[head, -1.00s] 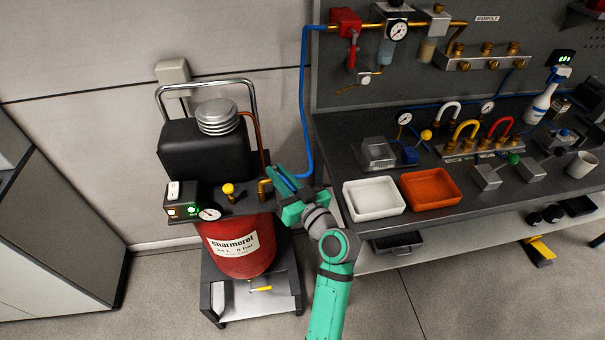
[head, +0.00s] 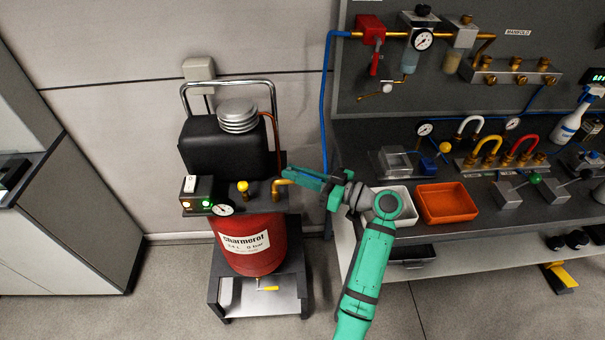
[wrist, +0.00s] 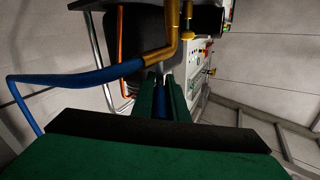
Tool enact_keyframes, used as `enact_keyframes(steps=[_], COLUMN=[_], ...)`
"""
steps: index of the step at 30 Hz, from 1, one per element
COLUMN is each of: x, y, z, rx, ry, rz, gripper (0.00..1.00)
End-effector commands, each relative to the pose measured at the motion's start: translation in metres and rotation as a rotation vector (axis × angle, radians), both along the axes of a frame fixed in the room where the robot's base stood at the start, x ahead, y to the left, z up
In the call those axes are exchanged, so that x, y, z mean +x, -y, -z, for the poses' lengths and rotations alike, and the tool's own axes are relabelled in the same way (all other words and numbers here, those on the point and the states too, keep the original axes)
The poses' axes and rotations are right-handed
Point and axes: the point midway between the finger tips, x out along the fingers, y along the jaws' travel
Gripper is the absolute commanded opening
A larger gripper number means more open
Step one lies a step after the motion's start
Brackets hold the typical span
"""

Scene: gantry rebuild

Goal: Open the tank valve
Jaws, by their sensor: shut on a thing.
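The red tank (head: 250,252) with a Charmorol label stands on a dark cart at left centre, under a black compressor body. A brass elbow (head: 282,184) comes off the right side of its top plate. My gripper (head: 302,179) is beside this elbow, to its right. In the wrist view, the green fingers (wrist: 161,98) are closed around a narrow blue piece (wrist: 162,104), which looks like the tank valve's handle. The brass pipe (wrist: 172,50) shows just beyond the fingertips. The fingers hide most of the handle, and the valve body is hard to make out.
A blue hose (head: 324,110) hangs by the wall panel and crosses the wrist view near my gripper. A yellow knob (head: 243,188) and a gauge (head: 223,209) sit on the tank's top. A workbench with white and orange trays (head: 446,219) stands at right.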

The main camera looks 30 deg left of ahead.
Motion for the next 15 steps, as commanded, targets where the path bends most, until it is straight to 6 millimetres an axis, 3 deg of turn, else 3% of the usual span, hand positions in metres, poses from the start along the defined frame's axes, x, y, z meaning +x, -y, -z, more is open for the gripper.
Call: enact_keyframes(steps=[14,15], x=[-0.001,-0.001], y=[-0.003,-0.003], z=[0.0007,0.0007], rx=[-0.002,-0.002], ry=[0.0,0.0], rz=[-0.016,-0.016], gripper=[0.0,0.23])
